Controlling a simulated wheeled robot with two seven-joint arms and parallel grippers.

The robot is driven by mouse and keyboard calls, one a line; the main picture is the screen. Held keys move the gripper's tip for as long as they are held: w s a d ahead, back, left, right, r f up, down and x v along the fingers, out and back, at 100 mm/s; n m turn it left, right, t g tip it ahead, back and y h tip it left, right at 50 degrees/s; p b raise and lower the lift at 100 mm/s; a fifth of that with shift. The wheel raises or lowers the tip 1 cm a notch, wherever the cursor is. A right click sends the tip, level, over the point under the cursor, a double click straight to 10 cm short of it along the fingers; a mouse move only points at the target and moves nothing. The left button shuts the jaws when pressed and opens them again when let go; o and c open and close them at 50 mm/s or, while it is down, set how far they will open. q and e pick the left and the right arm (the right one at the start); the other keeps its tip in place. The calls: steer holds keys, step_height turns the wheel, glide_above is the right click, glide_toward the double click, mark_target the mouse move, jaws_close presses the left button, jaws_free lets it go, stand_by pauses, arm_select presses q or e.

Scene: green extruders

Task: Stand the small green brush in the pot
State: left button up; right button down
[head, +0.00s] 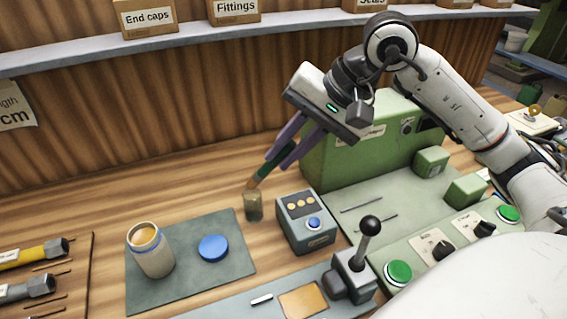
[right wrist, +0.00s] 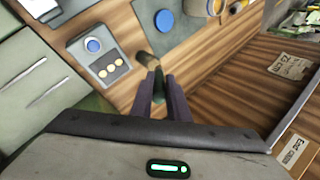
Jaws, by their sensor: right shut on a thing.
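My right gripper (head: 275,162) reaches down from the upper right with its purple fingers shut on the small green brush (head: 270,168). The brush is tilted, its orange-brown end pointing down and left. Its green part also shows between the fingertips in the right wrist view (right wrist: 158,82). My left gripper is out of view.
A joystick (head: 354,262) and green machine (head: 335,160) are farther right.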

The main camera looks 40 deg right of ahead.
steer(key=shift+f+b, duration=0.55)
steer(key=shift+f, duration=1.1)
steer(key=c, duration=1.7)
jaws_free()
steer(key=shift+r, duration=0.1)
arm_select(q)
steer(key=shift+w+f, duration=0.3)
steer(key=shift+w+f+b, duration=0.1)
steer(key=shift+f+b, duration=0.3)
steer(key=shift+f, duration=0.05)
arm_select(e)
steer(key=v, duration=1.2)
steer(key=shift+r, duration=0.35)
